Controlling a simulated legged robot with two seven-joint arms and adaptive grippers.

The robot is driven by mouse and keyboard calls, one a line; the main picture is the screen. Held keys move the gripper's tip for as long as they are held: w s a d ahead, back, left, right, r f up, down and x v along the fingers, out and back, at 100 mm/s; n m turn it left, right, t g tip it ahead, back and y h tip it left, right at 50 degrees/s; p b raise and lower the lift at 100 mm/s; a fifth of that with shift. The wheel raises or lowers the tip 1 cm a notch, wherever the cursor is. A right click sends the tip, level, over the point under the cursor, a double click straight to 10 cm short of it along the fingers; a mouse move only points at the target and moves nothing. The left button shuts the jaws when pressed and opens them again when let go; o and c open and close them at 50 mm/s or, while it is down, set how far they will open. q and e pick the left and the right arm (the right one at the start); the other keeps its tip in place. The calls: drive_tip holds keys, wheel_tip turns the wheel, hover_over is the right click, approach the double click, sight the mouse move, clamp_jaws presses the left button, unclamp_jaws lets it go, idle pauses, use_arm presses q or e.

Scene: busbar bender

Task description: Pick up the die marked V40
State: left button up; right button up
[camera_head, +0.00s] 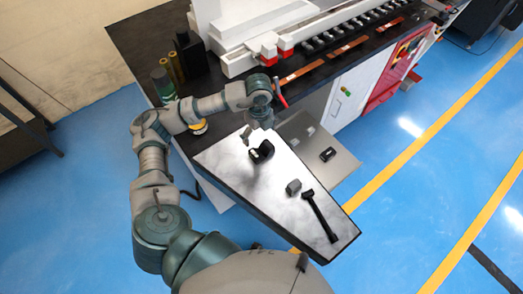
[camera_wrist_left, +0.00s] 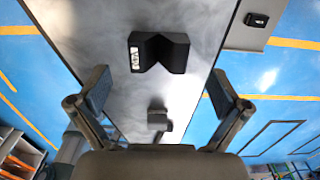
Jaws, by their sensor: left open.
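The black die (camera_head: 262,151) with a V notch lies on the grey tabletop of the small table in the head view. In the left wrist view the die (camera_wrist_left: 158,52) shows a white label on its left end that seems to read V40. My left gripper (camera_head: 254,136) is just beyond the die in the head view, pointing down. In the left wrist view my left gripper (camera_wrist_left: 158,92) has its fingers wide apart with nothing between them, and the die appears above the gap. My right gripper is not in view.
A grey block (camera_head: 293,187) and a black hammer-shaped tool (camera_head: 320,217) lie on the same table (camera_head: 225,157). A small black item (camera_head: 327,155) is on a lower grey panel. The bending machine and black bench stand behind; blue floor is open at right.

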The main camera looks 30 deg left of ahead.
sight(262, 152)
use_arm(q)
wheel_tip(262, 152, down, 3)
drive_tip(key=shift+w+f, duration=0.1)
drive_tip(key=shift+w, duration=0.05)
drive_tip(key=f, duration=0.1)
drive_tip(key=d+f+p, duration=0.1)
drive_tip(key=s+f, duration=0.1)
drive_tip(key=f, duration=0.1)
drive_tip(key=shift+d, duration=0.2)
drive_tip(key=shift+f, duration=0.55)
drive_tip(key=c, duration=1.2)
drive_tip(key=shift+w+r, duration=0.1)
drive_tip(key=c, duration=0.4)
drive_tip(key=shift+r, duration=0.15)
